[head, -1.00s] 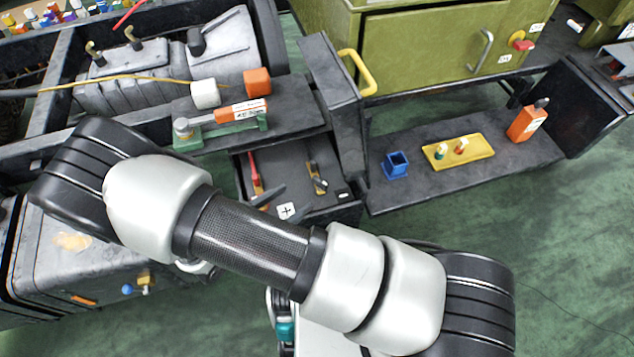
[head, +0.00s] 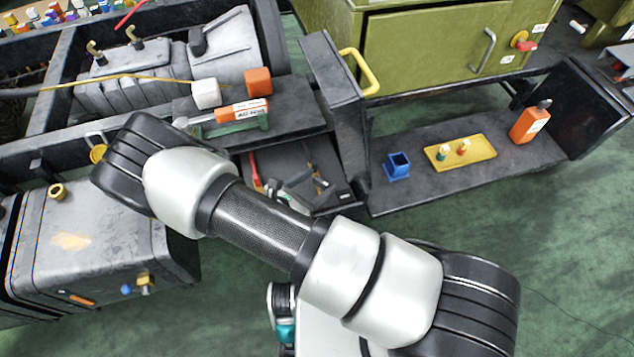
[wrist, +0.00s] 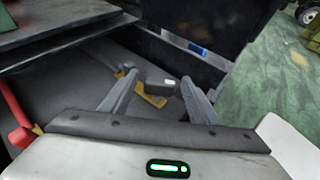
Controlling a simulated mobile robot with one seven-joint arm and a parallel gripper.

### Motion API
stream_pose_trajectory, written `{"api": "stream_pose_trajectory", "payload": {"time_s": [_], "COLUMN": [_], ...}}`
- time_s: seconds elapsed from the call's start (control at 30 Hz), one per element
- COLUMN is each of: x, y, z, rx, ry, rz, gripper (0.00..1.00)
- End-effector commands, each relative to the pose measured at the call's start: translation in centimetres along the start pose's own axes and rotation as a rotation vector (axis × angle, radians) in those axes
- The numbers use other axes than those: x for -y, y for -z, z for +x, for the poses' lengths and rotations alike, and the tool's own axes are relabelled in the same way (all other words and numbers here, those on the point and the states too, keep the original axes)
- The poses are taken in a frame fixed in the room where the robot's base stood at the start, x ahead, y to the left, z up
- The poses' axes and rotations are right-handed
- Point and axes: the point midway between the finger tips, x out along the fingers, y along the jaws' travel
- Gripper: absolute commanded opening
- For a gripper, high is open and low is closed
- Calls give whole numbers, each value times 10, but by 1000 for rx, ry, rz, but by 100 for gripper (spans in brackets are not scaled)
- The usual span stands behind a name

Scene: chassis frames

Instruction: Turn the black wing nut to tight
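I cannot pick out a black wing nut with certainty in either view. My gripper (wrist: 158,77) shows in the wrist view with its two grey fingers well apart and nothing held between them. It is over an open dark drawer (wrist: 75,85). Beyond and between the fingertips lies a yellow-and-black tool (wrist: 152,98), partly hidden by the fingers. A small dark piece with a white mark (wrist: 162,88) shows beside it. In the head view my arm hides most of the gripper; only grey parts show over the drawer.
A red-handled tool (wrist: 14,120) lies at the drawer's left. A bench with an orange-and-green tool (head: 237,112) overhangs the drawer. A dark upright panel (head: 335,105) stands at its right. The shelf right of it holds a blue cup (head: 397,166), yellow tray (head: 475,148) and orange bottle (head: 530,122).

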Motion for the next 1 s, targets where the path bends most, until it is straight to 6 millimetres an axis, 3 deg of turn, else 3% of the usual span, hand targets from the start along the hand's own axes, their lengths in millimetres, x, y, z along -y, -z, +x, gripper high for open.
{"api": "stream_pose_trajectory", "payload": {"time_s": [0.03,0.2,0.57,1.0], "x": [0,0,-2,-8], "y": [0,0,2,5], "z": [0,0,1,4], "rx": [0,0,-2,-3], "ry": [0,0,51,367], "rz": [0,0,24,158], "gripper": [46,17,17,17]}}
